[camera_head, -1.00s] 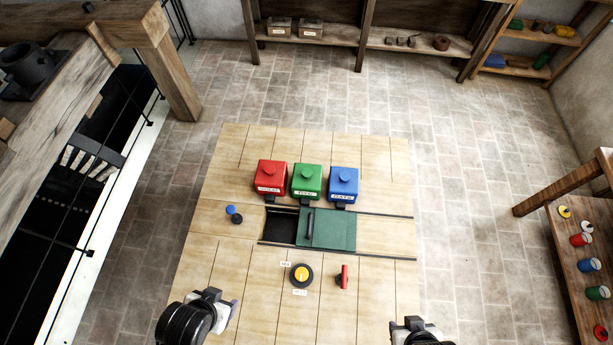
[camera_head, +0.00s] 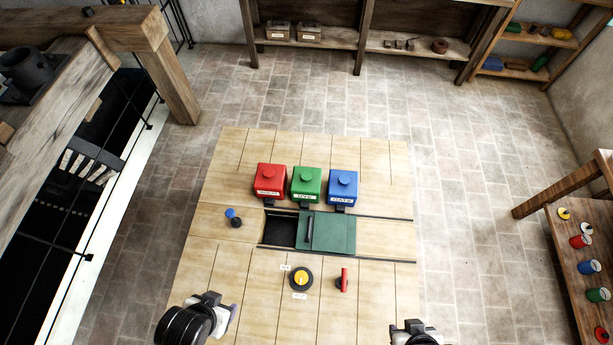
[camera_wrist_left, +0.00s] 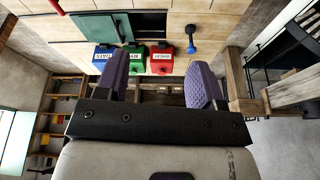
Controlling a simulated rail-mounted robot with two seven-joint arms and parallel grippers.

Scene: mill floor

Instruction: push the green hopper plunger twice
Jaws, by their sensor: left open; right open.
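The green hopper (camera_head: 306,184) stands on the table between the red hopper (camera_head: 270,181) and the blue hopper (camera_head: 342,185). Its round green plunger (camera_head: 307,173) sits on top, with nothing touching it. My left gripper (camera_head: 231,312) is at the table's front left, well short of the hoppers. In the left wrist view my left gripper (camera_wrist_left: 160,85) is open and empty, its purple pads wide apart. The green hopper shows there upside down (camera_wrist_left: 132,57), beyond the fingers. My right gripper (camera_head: 415,325) is at the bottom edge right of centre, mostly cut off, open and apart from everything.
A green sliding cover (camera_head: 328,232) lies beside a dark opening (camera_head: 280,229) in front of the hoppers. A blue-topped lever (camera_head: 234,216), a yellow knob (camera_head: 301,279) and a red handle (camera_head: 344,280) stand up from the table. The table's right side is clear.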

